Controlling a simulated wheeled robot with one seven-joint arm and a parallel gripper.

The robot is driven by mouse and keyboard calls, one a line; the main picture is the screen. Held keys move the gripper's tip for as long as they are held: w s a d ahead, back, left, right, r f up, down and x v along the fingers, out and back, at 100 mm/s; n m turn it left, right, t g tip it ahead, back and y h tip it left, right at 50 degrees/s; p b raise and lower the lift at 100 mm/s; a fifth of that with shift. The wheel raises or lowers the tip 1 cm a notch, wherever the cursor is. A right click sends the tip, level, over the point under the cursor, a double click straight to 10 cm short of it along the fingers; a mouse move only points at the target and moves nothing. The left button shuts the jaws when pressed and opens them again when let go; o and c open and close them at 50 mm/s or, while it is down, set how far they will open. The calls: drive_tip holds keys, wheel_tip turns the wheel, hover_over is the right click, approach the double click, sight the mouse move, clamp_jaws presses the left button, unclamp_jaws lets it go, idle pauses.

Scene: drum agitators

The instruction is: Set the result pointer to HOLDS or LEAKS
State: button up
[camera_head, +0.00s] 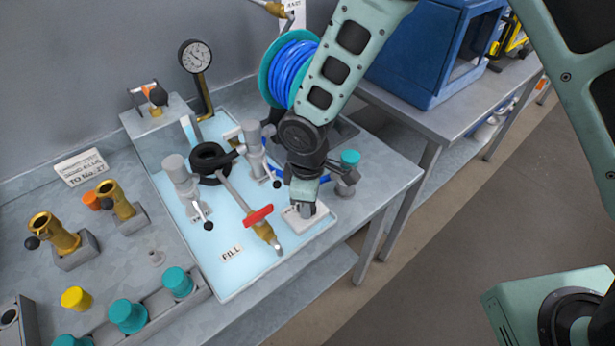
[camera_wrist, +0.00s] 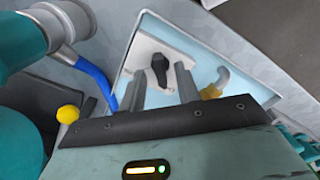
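The result pointer (camera_wrist: 160,66) is a small black knob on a white plate (camera_wrist: 146,48) in the wrist view. The plate also shows in the head view (camera_head: 311,219), at the right front part of the lit tray. Any HOLDS or LEAKS lettering on it is too small or hidden to read. My gripper (camera_wrist: 162,80) is open, with its two grey fingers apart on either side of the pointer. I cannot tell whether they touch it. In the head view my gripper (camera_head: 303,200) hangs over the plate and hides the pointer.
A red-handled valve (camera_head: 258,216) lies just left of my gripper, by a FILL label (camera_head: 231,254). A blue hose reel (camera_head: 290,72) and pressure gauge (camera_head: 195,56) stand behind.

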wheel_tip(320, 180, up, 17)
drive_tip(key=b, duration=0.1)
drive_tip(key=shift+b, duration=0.35)
drive_tip(key=shift+f, duration=0.15)
drive_tip(key=s+d+r+m, duration=0.1)
drive_tip(key=s+d+m, duration=0.2)
drive_tip(key=s, duration=0.6)
drive_tip(key=s+d+r+m, duration=0.1)
drive_tip(key=s+d+m, duration=0.3)
drive_tip(key=s+d, duration=0.3)
drive_tip(key=shift+s+y, duration=0.3)
drive_tip(key=shift+s, duration=0.8)
drive_tip(key=shift+d, duration=0.1)
